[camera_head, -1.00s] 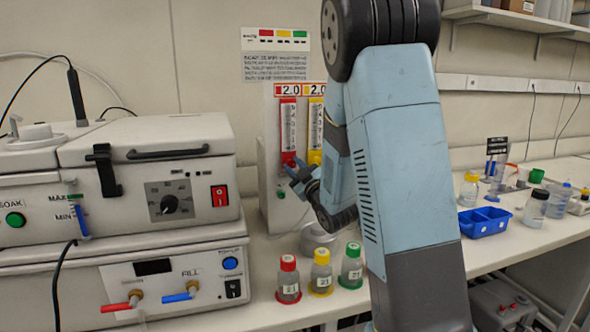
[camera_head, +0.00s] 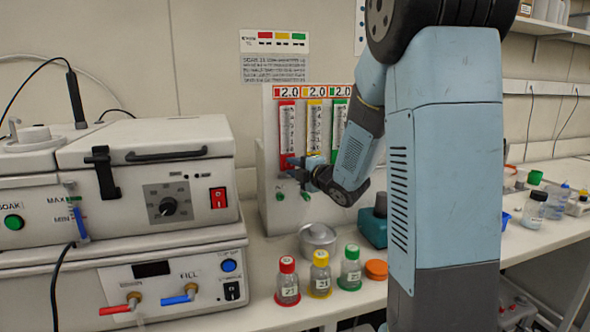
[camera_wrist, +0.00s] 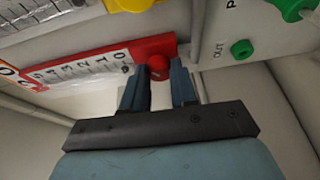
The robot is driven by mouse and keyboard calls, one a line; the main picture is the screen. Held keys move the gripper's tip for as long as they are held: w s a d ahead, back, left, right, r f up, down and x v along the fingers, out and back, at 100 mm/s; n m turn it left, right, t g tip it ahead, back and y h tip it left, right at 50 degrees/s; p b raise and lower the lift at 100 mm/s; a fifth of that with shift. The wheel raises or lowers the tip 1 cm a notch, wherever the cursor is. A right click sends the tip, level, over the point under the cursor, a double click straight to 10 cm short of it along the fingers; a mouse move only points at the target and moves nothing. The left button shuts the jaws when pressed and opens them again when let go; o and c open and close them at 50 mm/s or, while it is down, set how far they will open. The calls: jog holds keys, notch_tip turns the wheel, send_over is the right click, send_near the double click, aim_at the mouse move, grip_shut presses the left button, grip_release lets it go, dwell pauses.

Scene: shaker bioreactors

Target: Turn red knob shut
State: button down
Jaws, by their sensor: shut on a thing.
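The red knob (camera_wrist: 158,66) is at the lower end of the red-framed flow meter, between the fingertips of my gripper (camera_wrist: 160,78) in the wrist view. My gripper is shut on it. In the head view, my gripper (camera_head: 296,168) is at the foot of the red flow meter (camera_head: 287,130) on the pale panel, and the fingers hide the knob. Yellow (camera_head: 314,128) and green (camera_head: 340,120) flow meters stand to its right, each under a 2.0 display. My forearm covers the area below the green one.
Bottles with red (camera_head: 288,285), yellow (camera_head: 320,278) and green (camera_head: 351,270) caps stand on the bench below. A metal pot (camera_head: 318,238) and an orange lid (camera_head: 376,269) are nearby. A green OUT port (camera_wrist: 242,49) is close to the gripper. A large device (camera_head: 150,180) fills the left.

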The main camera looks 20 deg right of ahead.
jog(key=n, duration=0.1)
jog(key=n+g+h, duration=0.1)
jog(key=n, duration=0.1)
jog(key=n+g, duration=0.1)
jog(key=shift+s+a+f+n, duration=0.1)
jog(key=shift+a+n, duration=0.2)
jog(key=shift+n, duration=0.1)
jog(key=shift+n+g+h, duration=0.3)
jog(key=shift+n+h, duration=0.9)
jog(key=shift+n, duration=0.4)
jog(key=c, duration=0.9)
grip_release()
jog(key=shift+r, duration=0.2)
jog(key=shift+d+r, duration=0.1)
jog(key=v, duration=1.3)
jog(key=shift+s, duration=0.25)
